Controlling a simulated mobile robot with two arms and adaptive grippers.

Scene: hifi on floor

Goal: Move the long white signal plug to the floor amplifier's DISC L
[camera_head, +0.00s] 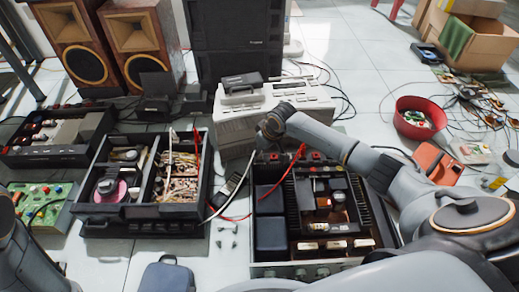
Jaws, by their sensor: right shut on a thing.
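The floor amplifier (268,198) is an open dark chassis at the lower middle, with red parts along its far edge. My right gripper (267,138) is just beyond that far edge, pointing down, in front of a beige machine. A white cable (229,193) rises from the floor left of the amplifier towards this gripper. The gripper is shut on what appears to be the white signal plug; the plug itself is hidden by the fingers. I cannot read the DISC L label or tell whether the plug touches a socket. My left arm shows at the lower left; its gripper is out of view.
A red cable (300,153) loops by the amplifier. An open chassis with boards (145,216) stands left, speakers (80,45) behind it. The beige machine (229,129) stands close behind the gripper. A red basin (401,125) and loose cables lie right.

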